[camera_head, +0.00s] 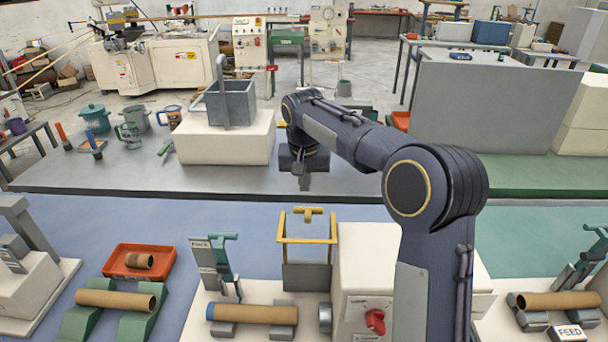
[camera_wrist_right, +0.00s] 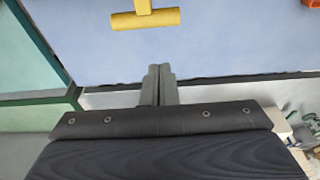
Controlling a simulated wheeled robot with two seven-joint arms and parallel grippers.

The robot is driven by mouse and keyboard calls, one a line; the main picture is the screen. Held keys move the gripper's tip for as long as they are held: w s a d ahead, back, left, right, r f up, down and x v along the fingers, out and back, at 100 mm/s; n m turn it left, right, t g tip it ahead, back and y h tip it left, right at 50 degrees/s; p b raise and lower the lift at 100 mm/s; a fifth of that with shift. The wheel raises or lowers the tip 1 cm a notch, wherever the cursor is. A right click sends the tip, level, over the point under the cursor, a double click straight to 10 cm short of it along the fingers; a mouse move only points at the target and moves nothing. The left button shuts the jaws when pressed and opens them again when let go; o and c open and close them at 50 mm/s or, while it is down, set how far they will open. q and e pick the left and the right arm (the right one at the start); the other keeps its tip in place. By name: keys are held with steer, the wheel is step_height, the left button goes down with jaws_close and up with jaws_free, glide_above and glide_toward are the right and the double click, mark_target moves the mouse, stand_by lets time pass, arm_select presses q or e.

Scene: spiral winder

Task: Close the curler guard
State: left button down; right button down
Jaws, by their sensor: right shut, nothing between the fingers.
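The curler guard (camera_head: 281,240) is a yellow frame with a short yellow handle (camera_head: 307,212) on its top bar. It stands upright, raised behind a brown cardboard tube (camera_head: 255,314) with a blue end, beside a white machine housing. My right gripper (camera_head: 304,184) points down above and beyond the guard's handle. In the right wrist view its two fingers (camera_wrist_right: 158,84) are together and empty. The T-shaped yellow handle (camera_wrist_right: 145,19) shows ahead of the fingertips, apart from them. My left gripper is in no view.
A red knob (camera_head: 375,321) is on the housing's front. A small green-handled press (camera_head: 222,262) stands left of the guard. Left of it are an orange tray (camera_head: 118,264) and a tube on green supports. A grey bin (camera_head: 232,103) stands on a white block behind. Blue floor lies between.

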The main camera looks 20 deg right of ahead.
step_height(320, 180, down, 6)
steer(key=shift+s+a+r+p, duration=0.25)
steer(key=shift+s+r+p, duration=0.2)
steer(key=shift+s+r, duration=0.15)
steer(key=shift+s+a+r+p, duration=0.25)
steer(key=shift+s+r+p, duration=0.2)
steer(key=shift+s+r, duration=0.1)
